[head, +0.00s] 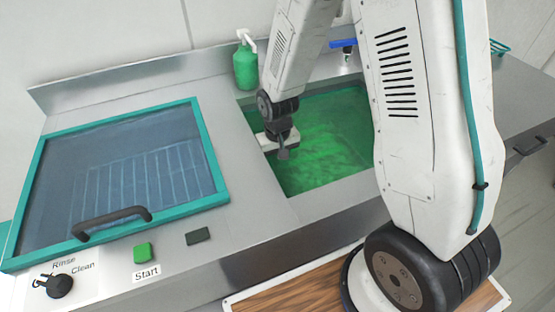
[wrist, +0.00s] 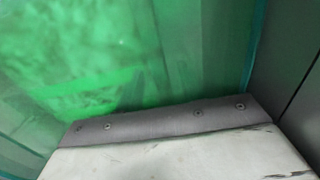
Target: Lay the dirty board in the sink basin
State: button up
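The sink basin (head: 345,120) is set in the metal counter and is filled with green liquid. My gripper (head: 283,153) hangs over the basin's left part, near its left edge, pointing down. I cannot see its fingers well enough to tell whether they are open or shut. No dirty board can be made out for sure. The wrist view shows green liquid (wrist: 200,50) beyond the gripper housing, with a paler, straight-edged patch (wrist: 90,92) at the left. I cannot tell whether that patch is a board under the surface or a reflection.
A washer with a teal-framed glass lid (head: 125,170) and dark handle fills the counter left of the basin. A green soap bottle (head: 245,64) stands behind the basin's left corner. A wood-grained surface with a pale rim (head: 290,291) lies in front, partly behind my arm.

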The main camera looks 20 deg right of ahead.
jog(key=shift+r, duration=0.15)
notch_tip(320, 180, up, 12)
jog(key=s+d+r, duration=0.2)
jog(key=s+r, duration=0.7)
jog(key=s, duration=0.2)
jog(key=s+d+r+t, duration=0.1)
jog(key=s+d+r, duration=0.1)
jog(key=s+r, duration=0.7)
jog(key=s, duration=0.3)
jog(key=shift+s+d, duration=0.2)
jog(key=shift+d, duration=0.05)
